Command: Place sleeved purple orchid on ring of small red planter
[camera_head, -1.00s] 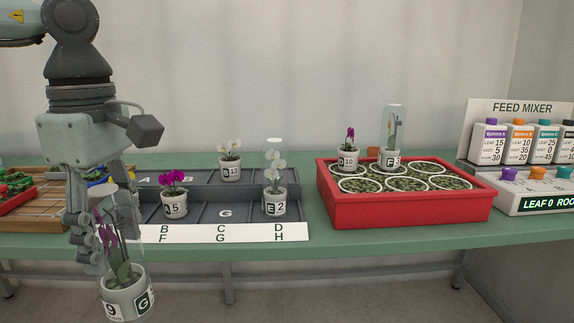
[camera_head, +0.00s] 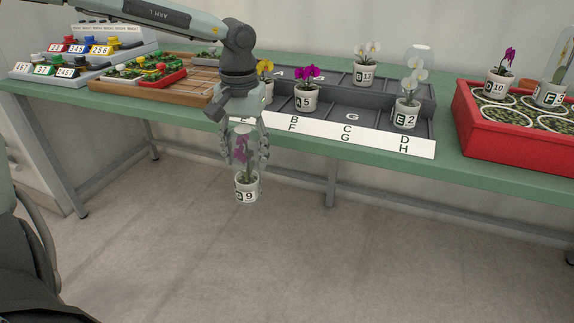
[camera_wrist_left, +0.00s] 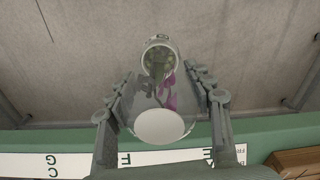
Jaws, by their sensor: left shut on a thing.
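The sleeved purple orchid stands in a white pot marked 9 (camera_head: 246,190), with a clear sleeve around its stem and blooms. My left gripper (camera_head: 245,155) is shut around the sleeve and holds the orchid upright in the air, in front of the bench edge. In the left wrist view the fingers (camera_wrist_left: 162,88) flank the sleeve, and the pot (camera_wrist_left: 158,52) shows beyond them. The red planter (camera_head: 505,145) with white rings is at the right, partly cut off by the picture edge. Pot 10 (camera_head: 497,86) and another sleeved plant (camera_head: 551,95) stand at its back. My right gripper is not in view.
The grey tray (camera_head: 345,116) holds pots 5 (camera_head: 305,100), 13 (camera_head: 364,76) and sleeved 2 (camera_head: 405,115). A yellow-flowered plant (camera_head: 265,69) is partly behind my arm. A wooden tray (camera_head: 185,95) lies at left. The floor below the bench is clear.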

